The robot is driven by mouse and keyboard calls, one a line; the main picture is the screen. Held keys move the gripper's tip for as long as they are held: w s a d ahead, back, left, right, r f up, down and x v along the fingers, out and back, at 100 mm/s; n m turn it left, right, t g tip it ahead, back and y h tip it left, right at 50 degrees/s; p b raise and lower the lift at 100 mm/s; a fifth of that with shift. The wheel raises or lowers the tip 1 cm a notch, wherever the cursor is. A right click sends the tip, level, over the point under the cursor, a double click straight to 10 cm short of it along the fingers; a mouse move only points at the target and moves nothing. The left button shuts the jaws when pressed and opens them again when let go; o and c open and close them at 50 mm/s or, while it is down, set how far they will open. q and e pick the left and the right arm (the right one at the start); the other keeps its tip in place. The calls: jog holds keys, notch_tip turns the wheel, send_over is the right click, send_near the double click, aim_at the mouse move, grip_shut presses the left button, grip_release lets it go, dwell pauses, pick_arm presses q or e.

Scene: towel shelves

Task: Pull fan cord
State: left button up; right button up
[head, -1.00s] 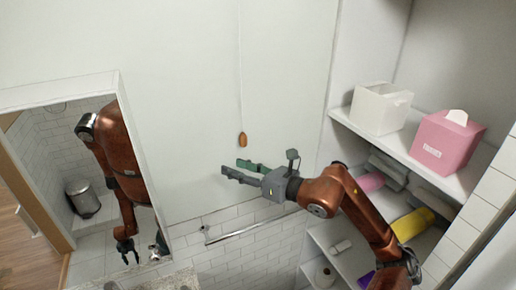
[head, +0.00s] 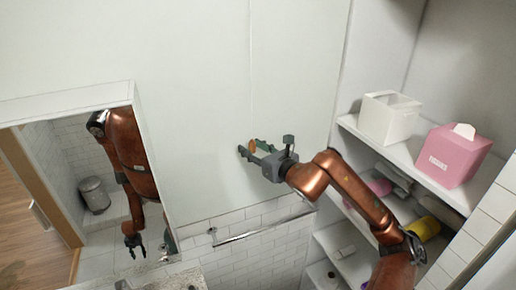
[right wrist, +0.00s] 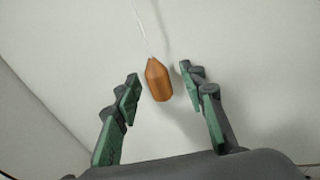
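The fan cord is a thin white line (head: 250,70) hanging down a pale wall, with a small orange-brown wooden pull (head: 252,145) at its end. My right gripper (head: 250,150) is raised at the pull, its green fingers on either side of it. In the right wrist view, the pull (right wrist: 158,80) hangs slightly tilted between the spread fingertips (right wrist: 160,84). The right-hand fingertip is close to it; small gaps show on both sides. My left gripper is not seen directly. A dark gripper and copper arm show only inside the framed opening at left, apparently as a reflection.
A towel bar (head: 265,227) runs along the white tiles below the gripper. Shelves at right hold a white box (head: 388,120), a pink tissue box (head: 452,157) and rolled towels. The wall around the cord is clear.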

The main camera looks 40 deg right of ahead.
jog(key=shift+w, duration=0.1)
jog(key=shift+c, duration=0.4)
grip_shut()
jog(key=shift+f+b, duration=0.65)
jog(key=shift+b, duration=0.15)
dwell(0.4)
jog(key=shift+o, duration=0.3)
grip_release()
jog(key=shift+r, duration=0.1)
jog(key=s+a+r, duration=0.1)
jog(key=s, duration=1.1)
jog(key=shift+r, duration=0.4)
jog(key=shift+w+a, duration=0.1)
jog(key=shift+a, duration=0.05)
